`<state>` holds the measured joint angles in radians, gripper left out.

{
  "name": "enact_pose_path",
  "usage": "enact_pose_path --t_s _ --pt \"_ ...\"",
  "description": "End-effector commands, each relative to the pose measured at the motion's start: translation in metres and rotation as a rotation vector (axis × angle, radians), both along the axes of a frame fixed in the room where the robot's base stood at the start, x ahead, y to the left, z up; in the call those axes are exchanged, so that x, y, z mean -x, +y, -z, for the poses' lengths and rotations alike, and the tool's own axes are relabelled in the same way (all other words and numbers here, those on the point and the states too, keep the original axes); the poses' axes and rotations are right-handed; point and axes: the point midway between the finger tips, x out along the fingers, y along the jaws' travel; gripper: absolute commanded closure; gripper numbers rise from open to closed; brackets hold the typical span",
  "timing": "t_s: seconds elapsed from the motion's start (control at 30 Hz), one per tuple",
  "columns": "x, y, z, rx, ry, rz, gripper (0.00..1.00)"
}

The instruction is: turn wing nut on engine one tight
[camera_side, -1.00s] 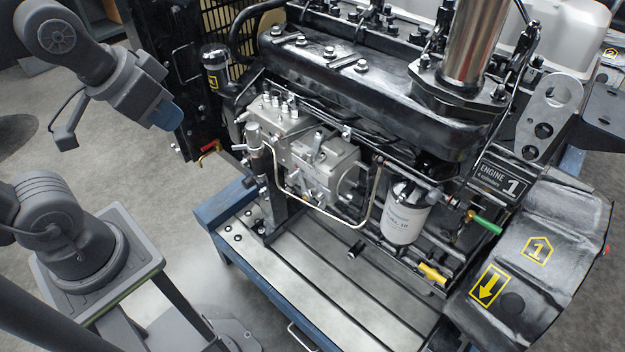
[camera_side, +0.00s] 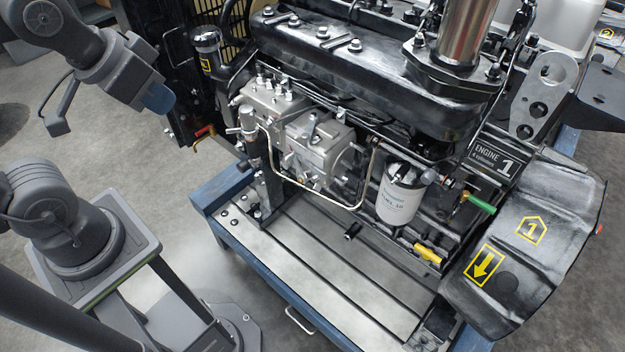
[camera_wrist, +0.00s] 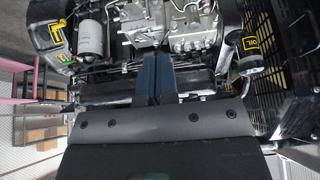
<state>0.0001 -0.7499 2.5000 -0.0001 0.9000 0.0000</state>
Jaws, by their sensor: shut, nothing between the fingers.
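Engine one, a black engine block (camera_side: 350,85) with an "ENGINE 1" plate (camera_side: 492,160), stands on a blue-edged steel bench. Its grey injection pump (camera_side: 318,150) with small fittings and a white fuel filter (camera_side: 401,192) face the front. I cannot pick out the wing nut for certain; the fittings are too small. My gripper (camera_side: 160,98), with blue fingers, hangs in the air left of the engine, apart from it. In the wrist view my gripper (camera_wrist: 154,70) is shut and empty, and the pump (camera_wrist: 165,22) shows beyond its tips.
A green handle (camera_side: 481,204) and a yellow handle (camera_side: 428,254) stick out at the engine's right. A red-handled valve (camera_side: 204,131) and an oil canister (camera_side: 207,50) are at its left. The bench top (camera_side: 310,265) in front is mostly clear.

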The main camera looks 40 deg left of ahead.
Motion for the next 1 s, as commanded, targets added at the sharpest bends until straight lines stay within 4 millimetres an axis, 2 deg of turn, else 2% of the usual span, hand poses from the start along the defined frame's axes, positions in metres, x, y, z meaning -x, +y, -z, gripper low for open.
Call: enact_pose_path --t_s 0.4,0.57,0.67,0.77,0.9,1.0 --pt "0.000 0.000 0.000 0.000 0.000 0.000 1.00" --pt "-0.007 -0.005 0.003 0.022 -0.008 -0.004 0.86" --pt "-0.027 -0.019 0.010 0.086 -0.032 -0.021 0.76" --pt "-0.056 -0.043 0.024 0.193 -0.070 -0.068 0.67" --pt "-0.096 -0.080 0.051 0.354 -0.125 -0.182 0.66" --pt "-0.117 -0.102 0.075 0.450 -0.164 -0.281 0.66"
